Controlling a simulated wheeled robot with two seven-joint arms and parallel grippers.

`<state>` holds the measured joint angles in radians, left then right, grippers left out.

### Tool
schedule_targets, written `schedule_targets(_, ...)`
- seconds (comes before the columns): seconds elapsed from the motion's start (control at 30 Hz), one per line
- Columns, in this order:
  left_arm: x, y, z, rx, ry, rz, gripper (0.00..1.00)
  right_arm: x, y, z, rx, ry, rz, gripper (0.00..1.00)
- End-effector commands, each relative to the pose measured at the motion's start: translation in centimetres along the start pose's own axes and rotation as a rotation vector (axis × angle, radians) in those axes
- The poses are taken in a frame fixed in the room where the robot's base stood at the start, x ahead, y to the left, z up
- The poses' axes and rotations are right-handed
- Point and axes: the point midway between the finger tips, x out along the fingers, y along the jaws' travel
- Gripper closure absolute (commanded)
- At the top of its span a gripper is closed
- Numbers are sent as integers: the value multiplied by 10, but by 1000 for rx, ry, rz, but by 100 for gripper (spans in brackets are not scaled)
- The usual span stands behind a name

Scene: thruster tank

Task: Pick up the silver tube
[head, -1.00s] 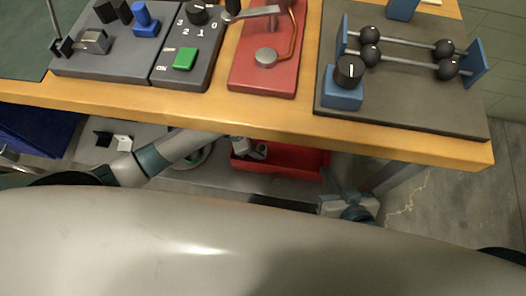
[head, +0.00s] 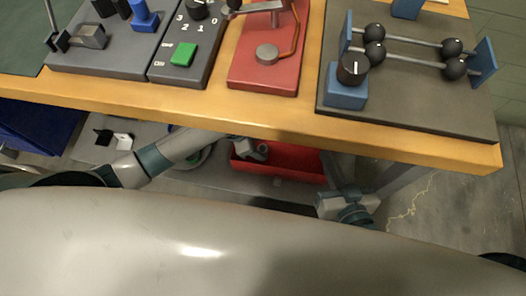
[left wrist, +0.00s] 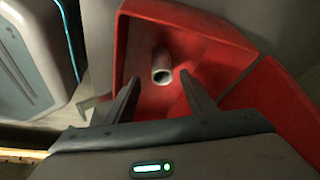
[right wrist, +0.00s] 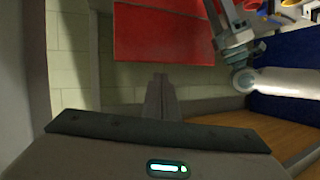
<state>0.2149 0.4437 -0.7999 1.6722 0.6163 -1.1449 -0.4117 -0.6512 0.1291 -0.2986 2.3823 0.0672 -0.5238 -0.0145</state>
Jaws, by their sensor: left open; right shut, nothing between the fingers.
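The silver tube (left wrist: 162,68) stands in a compartment of a red bin (left wrist: 222,45) in the left wrist view, its open end facing the camera. My left gripper (left wrist: 161,92) is open, with one finger on each side of the tube's near end in that view. I cannot tell whether a finger touches it. In the head view my left gripper (head: 250,150) is over the red bin (head: 300,165) under the table edge, and the tube cannot be made out there. My right gripper (right wrist: 160,80) is shut and empty, pointing toward a red surface (right wrist: 165,35).
A wooden table (head: 270,120) overhangs the bin and my arms. On it are a grey switch panel (head: 185,50), a red lever board (head: 262,75) and a dark board (head: 430,105) with black balls on rods. A lower grey shelf (head: 225,180) holds the bin.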

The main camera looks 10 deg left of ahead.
Motion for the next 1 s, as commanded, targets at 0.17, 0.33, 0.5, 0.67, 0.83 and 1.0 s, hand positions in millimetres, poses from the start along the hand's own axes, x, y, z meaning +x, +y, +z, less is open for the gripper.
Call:
schedule_targets(0.17, 6, 0, 1, 2, 1, 0, 50, 1, -7, -21, -12, 129, -13, 100)
schedule_targets(0.33, 10, -1, 2, 3, 0, 1, 50, -2, -15, -42, -21, 253, -26, 100)
schedule_targets(0.5, 14, -1, 3, 5, 0, 2, 50, -9, -22, -63, -30, 376, -37, 100)
schedule_targets(0.67, 18, -1, 4, 6, 1, 2, 50, -18, -29, -81, -36, 492, -49, 100)
schedule_targets(0.83, 24, -1, 5, 8, 1, 3, 50, -31, -34, -100, -42, 623, -60, 100)
schedule_targets(1.0, 30, -1, 7, 9, 0, 3, 50, -46, -37, -121, -49, 764, -67, 100)
